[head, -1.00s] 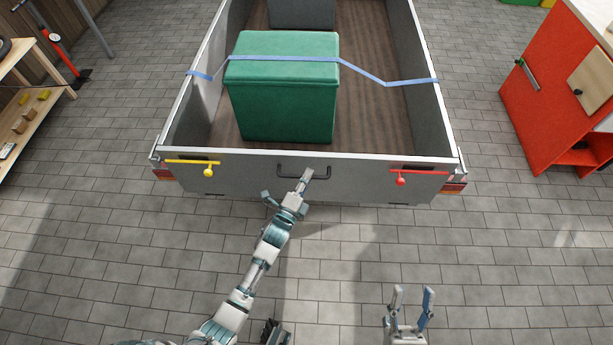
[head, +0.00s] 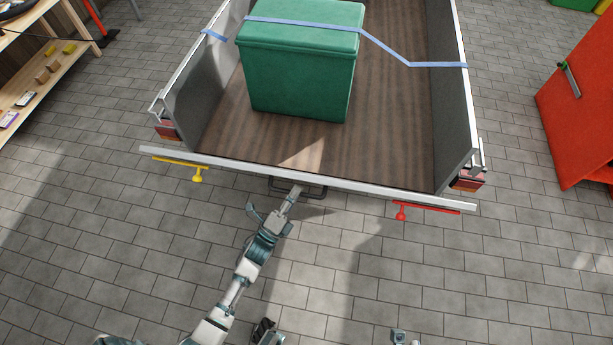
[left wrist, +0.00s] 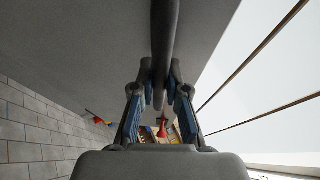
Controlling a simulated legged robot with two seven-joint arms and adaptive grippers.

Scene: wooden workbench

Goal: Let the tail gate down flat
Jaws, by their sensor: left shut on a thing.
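The grey tail gate (head: 350,185) of the trailer is tipped outward toward me, its pale top edge standing away from the side walls. It is partly down, not flat. My left gripper (head: 293,193) is shut on the dark handle (head: 317,196) at the gate's middle. In the left wrist view, the handle bar (left wrist: 164,45) runs between the fingers (left wrist: 162,90), with the grey gate panel (left wrist: 80,40) beside it. The yellow latch (head: 180,163) and the red latch (head: 430,208) sit along the gate. My right gripper (head: 406,340) barely shows at the bottom edge, fingertips apart.
A green box (head: 298,75) stands on the trailer's wooden floor (head: 385,120) under a blue strap (head: 400,57). A red cabinet (head: 585,115) is at right and a wooden shelf (head: 45,85) at left. The paved floor in front of the gate is clear.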

